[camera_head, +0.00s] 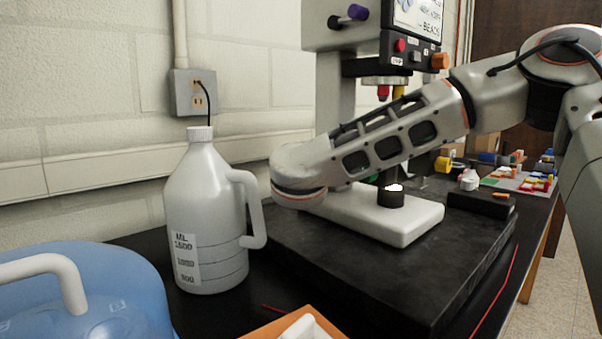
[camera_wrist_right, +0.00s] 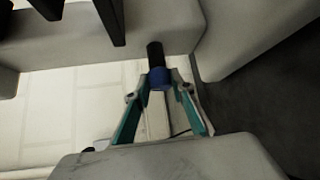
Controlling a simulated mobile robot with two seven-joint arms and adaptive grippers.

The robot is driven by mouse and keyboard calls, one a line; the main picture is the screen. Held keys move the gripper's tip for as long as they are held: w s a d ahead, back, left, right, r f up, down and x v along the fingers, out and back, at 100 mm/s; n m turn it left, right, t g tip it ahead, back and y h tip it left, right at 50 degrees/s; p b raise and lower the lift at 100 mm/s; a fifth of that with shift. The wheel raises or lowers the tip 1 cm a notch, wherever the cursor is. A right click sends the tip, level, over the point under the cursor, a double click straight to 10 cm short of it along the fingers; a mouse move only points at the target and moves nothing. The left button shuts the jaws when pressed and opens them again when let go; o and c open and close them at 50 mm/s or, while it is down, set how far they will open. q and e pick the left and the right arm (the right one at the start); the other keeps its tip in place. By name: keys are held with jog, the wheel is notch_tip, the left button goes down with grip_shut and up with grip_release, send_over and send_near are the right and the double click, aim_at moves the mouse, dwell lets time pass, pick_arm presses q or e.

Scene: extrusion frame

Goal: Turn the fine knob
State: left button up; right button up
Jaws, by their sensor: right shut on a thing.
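In the right wrist view a blue knob (camera_wrist_right: 158,79) with a black cylinder behind it stands out from a pale grey body (camera_wrist_right: 90,32). My right gripper (camera_wrist_right: 161,83) is shut on the blue knob, its teal fingers on either side of it. In the head view my right arm crosses in front of a grey machine (camera_head: 335,98); the right gripper and the held knob are hidden there. A purple knob (camera_head: 357,12) and a black knob (camera_head: 335,22) stick out from the machine's upper body. My left gripper is in neither view.
A white jug (camera_head: 207,220) stands left of the machine's black base (camera_head: 370,275), near my right arm. A blue container (camera_head: 110,290) is at the lower left. A wall outlet (camera_head: 194,95) with a cord is behind. Small coloured parts (camera_head: 530,183) lie at the right.

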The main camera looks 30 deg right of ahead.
jog(key=shift+r, duration=0.35)
jog(key=o, duration=1)
jog(key=shift+o, duration=0.5)
jog(key=shift+f, duration=0.15)
jog(key=shift+f, duration=0.1)
